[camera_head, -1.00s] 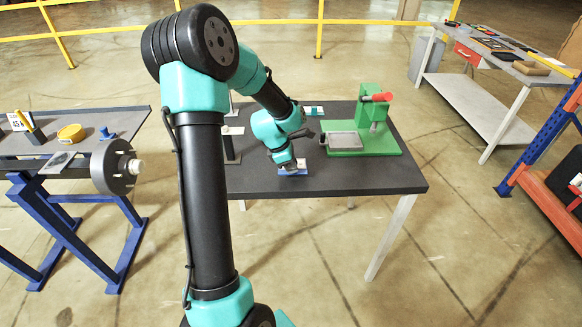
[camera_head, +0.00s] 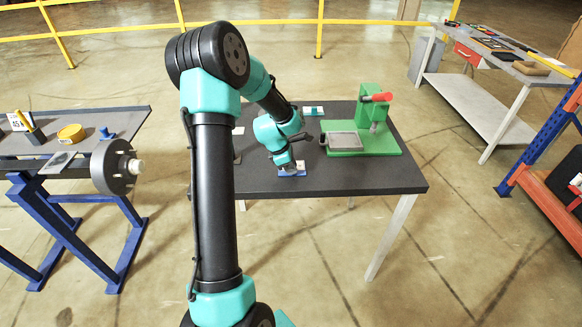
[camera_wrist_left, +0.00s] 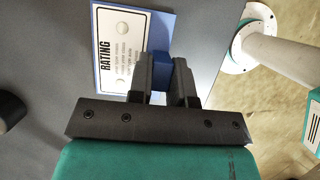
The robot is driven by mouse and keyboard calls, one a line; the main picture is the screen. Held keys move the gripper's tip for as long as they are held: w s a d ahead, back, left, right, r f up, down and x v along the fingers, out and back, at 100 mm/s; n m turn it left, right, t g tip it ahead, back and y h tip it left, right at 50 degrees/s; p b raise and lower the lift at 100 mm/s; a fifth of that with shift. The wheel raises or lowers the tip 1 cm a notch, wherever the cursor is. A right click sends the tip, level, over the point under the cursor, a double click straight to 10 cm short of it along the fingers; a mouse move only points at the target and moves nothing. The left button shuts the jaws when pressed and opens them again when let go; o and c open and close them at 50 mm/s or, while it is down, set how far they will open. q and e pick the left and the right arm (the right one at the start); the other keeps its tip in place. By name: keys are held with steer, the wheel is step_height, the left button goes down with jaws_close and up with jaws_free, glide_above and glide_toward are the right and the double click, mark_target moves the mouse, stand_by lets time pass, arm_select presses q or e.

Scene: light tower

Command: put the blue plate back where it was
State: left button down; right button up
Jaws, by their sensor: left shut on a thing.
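The blue plate (camera_head: 287,174) is at the front left part of the dark table in the head view. In the left wrist view, the blue plate (camera_wrist_left: 160,28) carries a white label reading RATING and a small raised blue block. My left gripper (camera_wrist_left: 164,75) is shut on that block, with a finger on each side. In the head view my left gripper (camera_head: 291,166) is low over the plate, close to the tabletop. I cannot tell whether the plate rests flat on the table. My right gripper is not in view.
A green fixture (camera_head: 372,130) with a red handle and grey tray stands on the right half of the table (camera_head: 390,180). A small teal piece (camera_head: 314,110) lies at the back. My upper arm hides the table's left part. The front right tabletop is clear.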

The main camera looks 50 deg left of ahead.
arm_select(q)
steer(key=shift+f, duration=0.1)
steer(key=c, duration=1.1)
jaws_free()
steer(key=shift+o, duration=0.2)
steer(key=v, duration=1.2)
steer(key=shift+w, duration=0.1)
